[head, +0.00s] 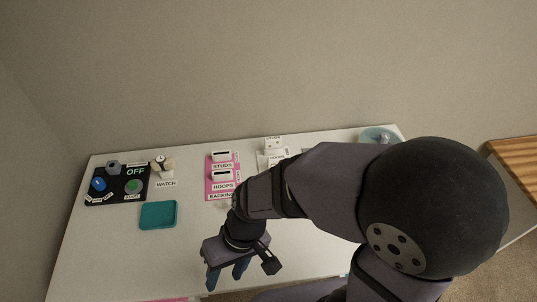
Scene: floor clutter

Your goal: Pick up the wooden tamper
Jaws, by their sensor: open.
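My gripper (226,277) hangs low over the front part of the white table (110,250). Its two blue-grey fingers are apart, with nothing visible between them. I cannot make out a wooden tamper in the head view. My arm covers much of the table's right half and could hide it.
At the back left are a black board (118,192) with knobs and a small beige item (161,165) at a WATCH label. A teal tray (158,215), a pink labelled board (222,176) and a light-blue round dish (375,135) also stand there. The front left is clear.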

